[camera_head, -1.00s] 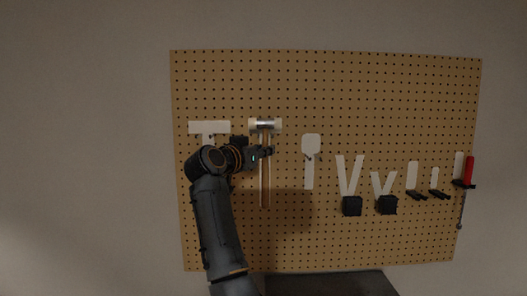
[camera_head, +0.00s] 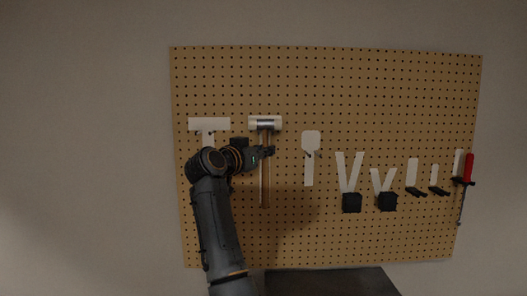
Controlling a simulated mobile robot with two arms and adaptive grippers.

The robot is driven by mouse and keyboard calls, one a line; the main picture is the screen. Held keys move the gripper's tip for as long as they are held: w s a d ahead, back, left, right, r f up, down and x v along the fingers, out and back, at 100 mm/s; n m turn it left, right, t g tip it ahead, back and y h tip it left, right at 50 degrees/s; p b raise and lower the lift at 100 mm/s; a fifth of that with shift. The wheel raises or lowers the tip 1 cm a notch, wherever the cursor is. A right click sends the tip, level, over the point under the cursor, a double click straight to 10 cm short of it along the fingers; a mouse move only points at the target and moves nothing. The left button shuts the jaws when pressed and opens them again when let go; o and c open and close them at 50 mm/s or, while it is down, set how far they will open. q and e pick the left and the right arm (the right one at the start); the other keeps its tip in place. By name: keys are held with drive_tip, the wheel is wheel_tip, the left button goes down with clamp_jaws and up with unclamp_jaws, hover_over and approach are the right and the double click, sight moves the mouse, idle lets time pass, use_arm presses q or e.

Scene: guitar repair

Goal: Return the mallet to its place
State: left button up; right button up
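The mallet (camera_head: 265,186) hangs upright in front of the pegboard, with its silver-and-white head at the top and its brown handle pointing down. The head lies over a white painted outline (camera_head: 252,121), and I cannot tell whether it rests on a peg. The fingers hide a short piece of the handle.
The pegboard (camera_head: 400,100) holds a white T-shaped outline (camera_head: 209,124) left of the mallet and a white paddle-shaped outline (camera_head: 311,143) right of it. Black holders (camera_head: 351,202) and a red-handled tool (camera_head: 469,167) are farther right. A dark surface (camera_head: 330,283) lies below.

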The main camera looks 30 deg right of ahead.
drive_tip(key=o, duration=0.4)
drive_tip(key=shift+r, duration=0.1)
drive_tip(key=shift+o, duration=0.2)
drive_tip(key=v, duration=1.2)
